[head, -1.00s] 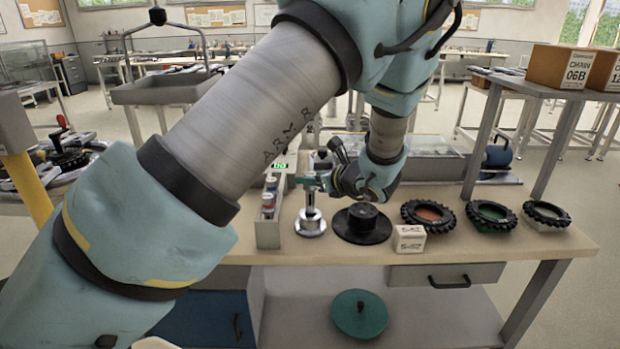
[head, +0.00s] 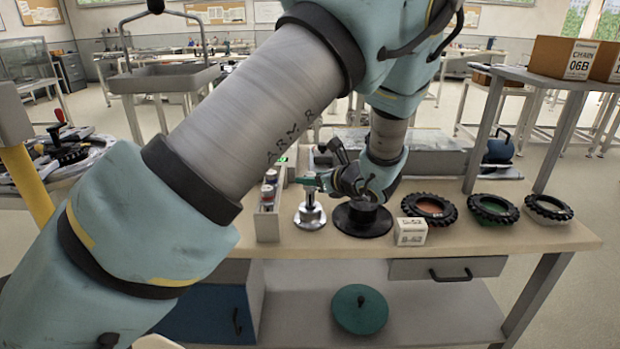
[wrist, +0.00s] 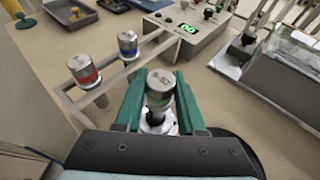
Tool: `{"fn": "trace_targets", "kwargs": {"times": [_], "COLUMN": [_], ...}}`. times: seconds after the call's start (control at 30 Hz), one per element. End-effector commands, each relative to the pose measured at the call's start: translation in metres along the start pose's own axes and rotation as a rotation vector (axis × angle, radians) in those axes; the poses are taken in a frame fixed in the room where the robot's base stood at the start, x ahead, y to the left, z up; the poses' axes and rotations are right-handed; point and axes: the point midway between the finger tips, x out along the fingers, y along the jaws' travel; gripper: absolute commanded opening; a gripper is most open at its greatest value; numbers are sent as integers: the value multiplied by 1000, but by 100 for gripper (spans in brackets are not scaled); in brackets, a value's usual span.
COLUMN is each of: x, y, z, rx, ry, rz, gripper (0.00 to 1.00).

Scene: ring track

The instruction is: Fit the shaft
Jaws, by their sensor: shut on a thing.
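My gripper (wrist: 157,92) is shut on an upright metal shaft (wrist: 160,82) with a green band and a marking on its top cap. The green fingers lie on either side of it. In the head view my gripper (head: 310,181) is over the round silver flange (head: 309,218) on the bench, with the shaft in line above it. Part of the flange (wrist: 153,122) shows beneath the shaft in the wrist view. I cannot tell whether the shaft's lower end is inside it. A red-banded shaft (wrist: 82,70) and a blue-banded shaft (wrist: 128,45) stand in the rack (wrist: 105,80).
A black round hub (head: 362,220) stands close right of the flange, under my wrist. A small white box (head: 411,232) and several black toothed rings, such as one (head: 430,209), lie farther right. A control box (wrist: 185,28) with a green display stands behind.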

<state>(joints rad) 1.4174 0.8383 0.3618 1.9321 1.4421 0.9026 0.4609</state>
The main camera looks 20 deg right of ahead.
Motion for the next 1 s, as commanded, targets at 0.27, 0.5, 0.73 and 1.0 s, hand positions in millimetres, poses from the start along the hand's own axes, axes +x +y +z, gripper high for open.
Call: {"fn": "trace_targets", "kwargs": {"times": [0.27,0.5,0.73,1.0], "x": [3,5,7,8], "y": [0,0,0,0], "z": [-6,-11,-16,-18], "rx": [-1,0,0,-1], "ry": [-2,-2,-2,-2], "rz": [0,0,0,0], "gripper": [0,0,0,51]}}
